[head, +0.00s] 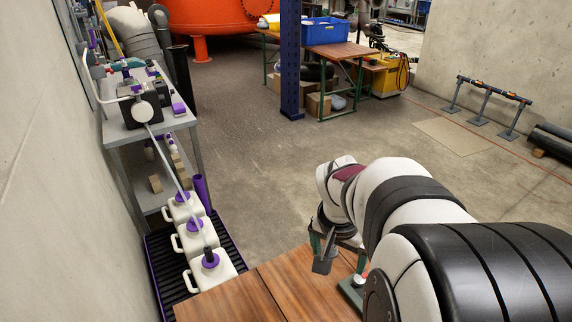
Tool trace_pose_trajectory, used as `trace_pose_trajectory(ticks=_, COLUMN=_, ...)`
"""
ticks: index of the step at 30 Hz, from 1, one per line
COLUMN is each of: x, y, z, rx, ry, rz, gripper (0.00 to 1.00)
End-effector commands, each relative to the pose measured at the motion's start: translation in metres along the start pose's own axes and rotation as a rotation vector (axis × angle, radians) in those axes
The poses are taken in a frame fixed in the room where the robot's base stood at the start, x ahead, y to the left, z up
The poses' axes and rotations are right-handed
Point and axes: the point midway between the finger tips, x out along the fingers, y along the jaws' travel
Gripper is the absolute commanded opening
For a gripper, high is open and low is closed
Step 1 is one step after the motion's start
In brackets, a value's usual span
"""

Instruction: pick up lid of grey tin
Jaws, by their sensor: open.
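My gripper (337,262) hangs at the end of my arm, pointing down over the wooden table (265,300) near its far edge. It is open, and I see nothing held in it. No grey tin or lid can be made out in the head view. My arm covers the right part of the table, so whatever stands there is hidden. The distance from the gripper to the table top is hard to tell.
A green piece (349,296) with a small red and white part shows beside my arm. White canisters (209,270) with purple caps stand in a black tray (163,279) left of the table. A metal shelf (149,131) stands behind them. The visible left table top is clear.

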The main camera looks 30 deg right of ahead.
Motion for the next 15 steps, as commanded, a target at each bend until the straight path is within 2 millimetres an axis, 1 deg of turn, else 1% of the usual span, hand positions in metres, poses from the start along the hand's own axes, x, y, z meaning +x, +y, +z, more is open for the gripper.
trace_pose_trajectory(ticks=1, x=0.025, y=0.025, z=-0.043, rx=0.096, ry=0.038, rz=0.034, gripper=1.0)
trace_pose_trajectory(ticks=2, x=0.039, y=0.04, z=-0.066, rx=0.144, ry=0.067, rz=0.048, gripper=1.0)
trace_pose_trajectory(ticks=3, x=0.054, y=0.059, z=-0.091, rx=0.197, ry=0.1, rz=0.063, gripper=1.0)
trace_pose_trajectory(ticks=4, x=0.064, y=0.071, z=-0.105, rx=0.229, ry=0.119, rz=0.071, gripper=1.0)
trace_pose_trajectory(ticks=6, x=0.079, y=0.093, z=-0.126, rx=0.275, ry=0.15, rz=0.082, gripper=1.0)
trace_pose_trajectory(ticks=8, x=0.085, y=0.101, z=-0.133, rx=0.293, ry=0.163, rz=0.085, gripper=1.0)
trace_pose_trajectory(ticks=11, x=0.089, y=0.103, z=-0.135, rx=0.297, ry=0.166, rz=0.086, gripper=1.0)
trace_pose_trajectory(ticks=14, x=0.108, y=0.105, z=-0.137, rx=0.295, ry=0.162, rz=0.087, gripper=1.0)
trace_pose_trajectory(ticks=15, x=0.12, y=0.106, z=-0.138, rx=0.295, ry=0.16, rz=0.087, gripper=1.0)
